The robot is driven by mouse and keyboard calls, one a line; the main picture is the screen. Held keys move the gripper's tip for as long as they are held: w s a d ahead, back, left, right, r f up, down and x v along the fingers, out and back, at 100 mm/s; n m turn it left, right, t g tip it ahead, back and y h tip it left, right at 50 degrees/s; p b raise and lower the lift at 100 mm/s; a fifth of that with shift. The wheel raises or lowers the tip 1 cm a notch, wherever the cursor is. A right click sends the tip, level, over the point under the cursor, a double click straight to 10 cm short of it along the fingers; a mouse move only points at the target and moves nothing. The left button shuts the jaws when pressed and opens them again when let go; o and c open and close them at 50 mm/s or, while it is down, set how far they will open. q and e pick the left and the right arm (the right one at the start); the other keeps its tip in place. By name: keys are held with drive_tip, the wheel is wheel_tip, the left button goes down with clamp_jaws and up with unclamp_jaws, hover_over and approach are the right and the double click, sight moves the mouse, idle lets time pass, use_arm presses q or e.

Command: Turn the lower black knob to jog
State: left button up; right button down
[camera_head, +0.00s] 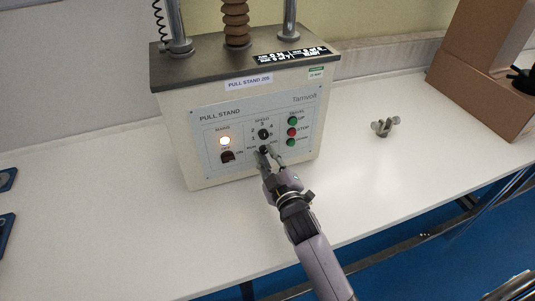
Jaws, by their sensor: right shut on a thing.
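The pull stand (183,133) is a cream box with a dark top, standing on the white bench. Its front panel (213,118) has an upper black speed knob (264,134) with numbers around it. The lower black knob (263,149) sits just below and is partly hidden by my gripper. My right gripper (267,156) reaches up from below, with its fingertips on either side of the lower knob, shut on it. The knob's pointer and most of its labels are too small or covered to read. My left gripper is not in view.
Green and red buttons (292,132) line the panel's right side, close to my gripper. A lit lamp (225,141) and a rocker switch (227,156) are at the left. A small metal clamp (384,127) lies on the bench (365,172), near a brown box (475,75).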

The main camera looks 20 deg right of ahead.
drive_tip(key=shift+f+m, duration=0.15)
drive_tip(key=shift+m, duration=0.55)
drive_tip(key=c, duration=1.5)
unclamp_jaws()
drive_tip(key=shift+o, duration=0.2)
drive_tip(key=shift+p, duration=0.3)
drive_tip(key=shift+s, duration=0.1)
drive_tip(key=s, duration=1.2)
drive_tip(key=shift+d, duration=0.2)
